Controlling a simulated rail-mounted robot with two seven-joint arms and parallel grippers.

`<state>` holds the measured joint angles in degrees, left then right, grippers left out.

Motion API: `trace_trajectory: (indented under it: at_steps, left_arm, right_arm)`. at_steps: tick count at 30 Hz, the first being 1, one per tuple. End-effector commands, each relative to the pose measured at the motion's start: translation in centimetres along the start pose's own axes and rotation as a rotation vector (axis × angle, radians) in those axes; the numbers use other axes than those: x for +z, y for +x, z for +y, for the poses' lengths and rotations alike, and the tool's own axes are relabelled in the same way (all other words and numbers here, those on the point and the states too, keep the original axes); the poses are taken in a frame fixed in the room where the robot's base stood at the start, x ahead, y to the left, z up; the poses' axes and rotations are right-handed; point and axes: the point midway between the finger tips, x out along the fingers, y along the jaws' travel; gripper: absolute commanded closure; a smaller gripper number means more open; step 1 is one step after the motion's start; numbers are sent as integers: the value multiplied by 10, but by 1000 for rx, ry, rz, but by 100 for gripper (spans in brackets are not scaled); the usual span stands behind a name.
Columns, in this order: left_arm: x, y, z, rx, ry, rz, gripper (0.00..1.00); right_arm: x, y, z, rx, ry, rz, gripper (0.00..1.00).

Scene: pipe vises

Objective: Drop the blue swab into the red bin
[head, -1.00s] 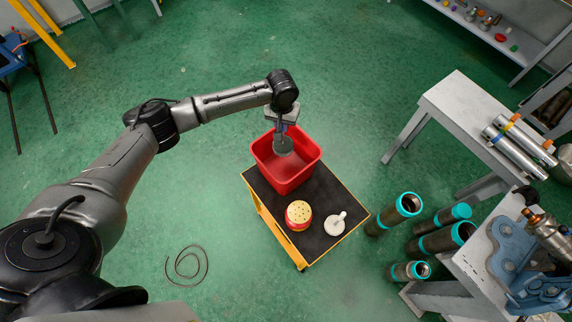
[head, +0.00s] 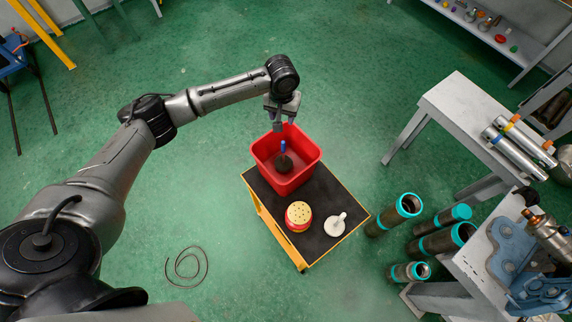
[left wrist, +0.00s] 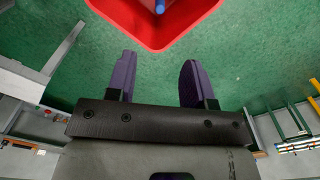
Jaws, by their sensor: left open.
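The blue swab stands inside the red bin, its blue handle (head: 283,147) pointing up and its dark round head (head: 283,164) low in the bin. The red bin (head: 312,158) sits on the black top of a yellow-framed cart. My left gripper (head: 284,125) is open and empty, above the bin's far edge and apart from the swab. In the left wrist view its two fingers (left wrist: 158,82) are spread with nothing between them. The tip of the blue handle (left wrist: 160,6) and the red bin (left wrist: 190,38) show at the top there. My right gripper is not seen.
The cart top (head: 318,240) also holds a red and cream round item (head: 298,214) and a white item with a knob (head: 336,225). Teal-ended pipes (head: 436,226) stand right of the cart. A grey bench (head: 460,110) stands farther right. Floor left of the cart is mostly clear.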

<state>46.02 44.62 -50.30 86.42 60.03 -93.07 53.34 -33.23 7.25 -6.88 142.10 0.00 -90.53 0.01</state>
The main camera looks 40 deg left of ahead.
Motion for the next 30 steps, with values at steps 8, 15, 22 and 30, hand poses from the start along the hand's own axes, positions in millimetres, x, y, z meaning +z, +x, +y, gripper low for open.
trace_trajectory:
  at_steps: [8, 15, 22, 30]
  left_arm:
    - [0, -54, 0, 1, 0, 2, 52]
    - [0, -81, 0, 0, 0, 1, 52]
    - [0, -90, 0, -1, 0, -1, 52]
    - [0, -90, 0, -1, 0, -1, 52]
  right_arm:
    - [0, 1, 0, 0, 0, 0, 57]
    - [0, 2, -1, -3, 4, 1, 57]
    - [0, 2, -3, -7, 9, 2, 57]
    - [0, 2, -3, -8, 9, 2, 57]
